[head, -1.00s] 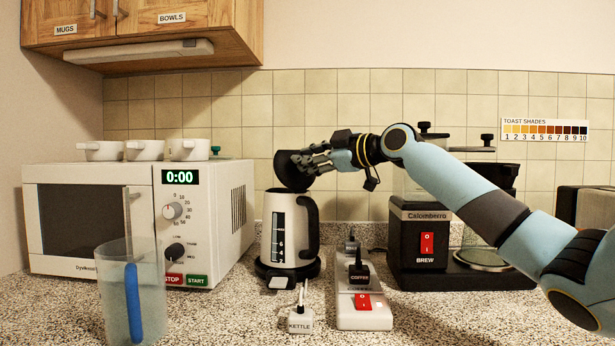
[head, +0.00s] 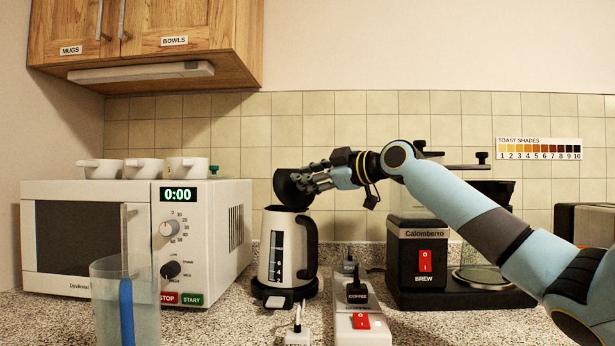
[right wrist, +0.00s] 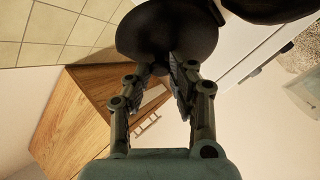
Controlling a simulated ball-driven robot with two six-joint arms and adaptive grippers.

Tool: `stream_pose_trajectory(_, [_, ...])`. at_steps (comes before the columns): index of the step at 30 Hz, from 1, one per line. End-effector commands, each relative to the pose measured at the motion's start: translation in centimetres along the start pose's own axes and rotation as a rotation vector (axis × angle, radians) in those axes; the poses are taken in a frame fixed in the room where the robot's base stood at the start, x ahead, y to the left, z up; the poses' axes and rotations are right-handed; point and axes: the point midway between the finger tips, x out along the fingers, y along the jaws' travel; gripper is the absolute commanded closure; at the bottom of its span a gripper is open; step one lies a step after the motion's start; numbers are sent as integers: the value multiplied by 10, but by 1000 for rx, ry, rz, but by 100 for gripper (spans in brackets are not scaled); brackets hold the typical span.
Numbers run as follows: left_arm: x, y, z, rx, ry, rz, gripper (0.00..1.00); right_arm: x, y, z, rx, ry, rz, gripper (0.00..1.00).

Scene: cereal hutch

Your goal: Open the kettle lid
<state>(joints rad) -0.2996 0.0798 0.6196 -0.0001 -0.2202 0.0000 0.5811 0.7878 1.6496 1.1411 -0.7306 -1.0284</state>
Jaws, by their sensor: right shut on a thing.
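The white kettle (head: 277,246) stands on its black base on the counter, with its black handle on the right. Its black lid (head: 290,190) is tilted up steeply above the kettle's top. My right gripper (head: 312,180) is at the lid's right side, shut on it. In the right wrist view the dark round lid (right wrist: 165,35) fills the top, and the fingers (right wrist: 160,85) meet at a small part on its near edge. My left gripper is not in view.
A clear water jug (head: 125,300) with a blue handle stands front left. The microwave (head: 85,245) with white mugs on top is left of the kettle. A power strip (head: 362,330) and coffee maker (head: 422,240) are on the right. Wall cabinets (head: 190,45) hang upper left.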

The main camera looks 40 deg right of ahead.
Motion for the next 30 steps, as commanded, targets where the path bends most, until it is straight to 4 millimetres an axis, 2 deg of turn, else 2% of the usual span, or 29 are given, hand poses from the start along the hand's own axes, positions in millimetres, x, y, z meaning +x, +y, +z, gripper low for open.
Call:
stream_pose_trajectory(1, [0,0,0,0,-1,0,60,1,-4,6,4,-10,-10,100])
stream_pose_trajectory(24, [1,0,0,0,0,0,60,1,-6,7,6,-13,-12,100])
stream_pose_trajectory(25, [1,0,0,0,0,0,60,1,-6,7,6,-13,-12,77])
stream_pose_trajectory(30, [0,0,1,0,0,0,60,1,-4,5,4,-9,-8,55])
